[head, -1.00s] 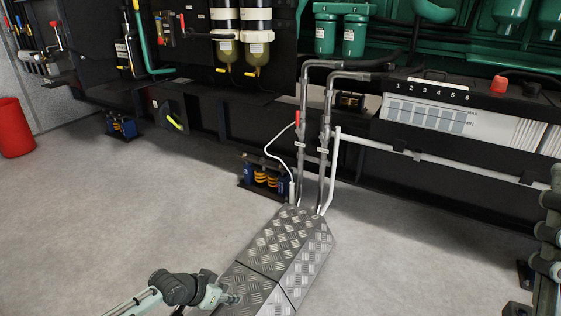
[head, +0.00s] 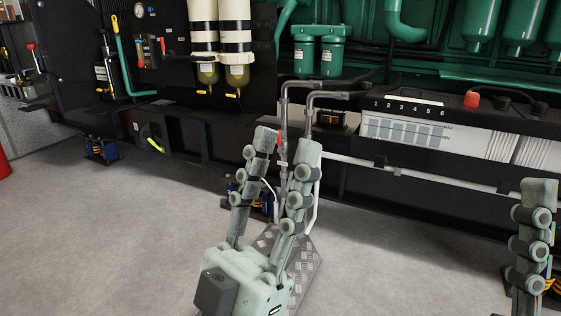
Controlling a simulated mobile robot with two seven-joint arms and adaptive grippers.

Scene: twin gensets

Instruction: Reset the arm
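My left gripper (head: 287,143) stands upright in the lower middle of the head view. Its two pale green fingers are spread apart with a gap between them, and nothing is held. Its fingers cover part of the grey pipes (head: 283,165) and of the checker-plate cover (head: 305,262) behind it. Part of my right gripper (head: 534,192) shows at the lower right edge. One finger with round joints is clear there; the rest is cut off, so its opening cannot be told.
The genset's black base frame (head: 420,190) runs across behind the grippers. A white battery box (head: 408,132) numbered 1 to 6, green filters (head: 333,58) and cream filters (head: 237,22) stand above it. The grey floor (head: 110,230) at left is clear.

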